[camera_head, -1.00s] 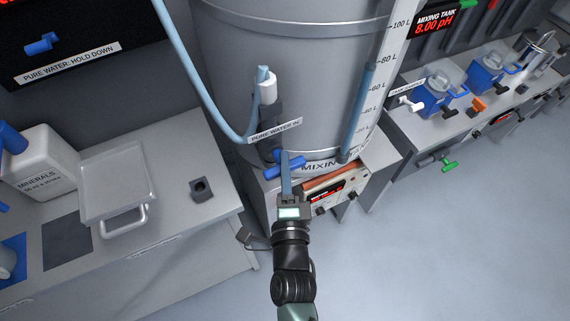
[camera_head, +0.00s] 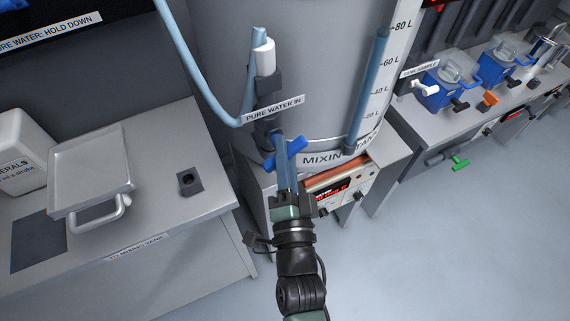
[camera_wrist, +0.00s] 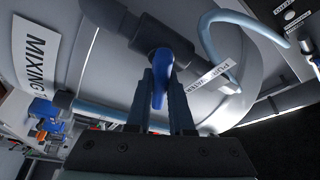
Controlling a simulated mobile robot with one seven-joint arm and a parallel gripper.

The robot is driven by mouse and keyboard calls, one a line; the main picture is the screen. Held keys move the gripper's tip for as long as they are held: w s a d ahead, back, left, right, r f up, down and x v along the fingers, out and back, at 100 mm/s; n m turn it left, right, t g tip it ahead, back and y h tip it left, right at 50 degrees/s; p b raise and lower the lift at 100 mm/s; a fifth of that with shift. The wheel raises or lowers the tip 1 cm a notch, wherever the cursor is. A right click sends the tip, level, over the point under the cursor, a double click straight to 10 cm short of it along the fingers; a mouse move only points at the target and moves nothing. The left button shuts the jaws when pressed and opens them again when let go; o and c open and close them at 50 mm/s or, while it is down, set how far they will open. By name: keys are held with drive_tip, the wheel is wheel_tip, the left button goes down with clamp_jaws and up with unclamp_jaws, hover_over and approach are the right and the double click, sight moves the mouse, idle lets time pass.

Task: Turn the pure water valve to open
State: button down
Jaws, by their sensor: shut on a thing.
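The blue valve handle (camera_head: 294,148) sits on the dark pipe fitting (camera_head: 266,92) at the lower front of the mixing tank (camera_head: 335,95), below the "PURE WATER IN" label (camera_head: 273,108). It slants up to the right in the head view. My gripper (camera_head: 284,152) reaches up to it from below, with its fingers shut on it. In the wrist view the blue handle (camera_wrist: 160,72) shows between the two fingertips (camera_wrist: 162,88). My fingers hide part of the handle and fitting in the head view.
A pale blue hose (camera_head: 205,85) loops left of the fitting. A control box (camera_head: 345,187) with knobs stands right of my gripper. A bench (camera_head: 170,225) with a metal tray (camera_head: 90,170) is at left. Another bench (camera_head: 425,140) holds blue devices at right. Open floor lies at lower right.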

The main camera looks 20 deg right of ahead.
drive_tip(key=n+b, duration=0.1)
drive_tip(key=b, duration=0.1)
drive_tip(key=n+t+b, duration=0.1)
drive_tip(key=n+b, duration=0.1)
drive_tip(key=shift+a+f+n+y, duration=0.15)
drive_tip(key=shift+f+n+y, duration=0.15)
drive_tip(key=shift+f+y, duration=0.1)
drive_tip(key=n+b, duration=0.1)
drive_tip(key=n+t+y+b, duration=0.1)
drive_tip(key=n, duration=0.1)
drive_tip(key=shift+r+n+y, duration=0.2)
drive_tip(key=shift+n+y, duration=0.1)
drive_tip(key=n, duration=0.1)
drive_tip(key=n+t+y, duration=0.1)
drive_tip(key=n, duration=0.1)
drive_tip(key=shift+r+n, duration=0.2)
drive_tip(key=shift+n, duration=0.1)
drive_tip(key=shift+n+y+p, duration=0.7)
drive_tip(key=shift+n+y, duration=0.9)
drive_tip(key=shift+n, duration=1.1)
drive_tip(key=c, duration=0.8)
unclamp_jaws()
drive_tip(key=shift+s+f, duration=0.1)
drive_tip(key=shift+s, duration=0.05)
drive_tip(key=b+v, duration=0.2)
drive_tip(key=v, duration=1)
drive_tip(key=shift+s+f, duration=0.25)
drive_tip(key=shift+f, duration=0.1)
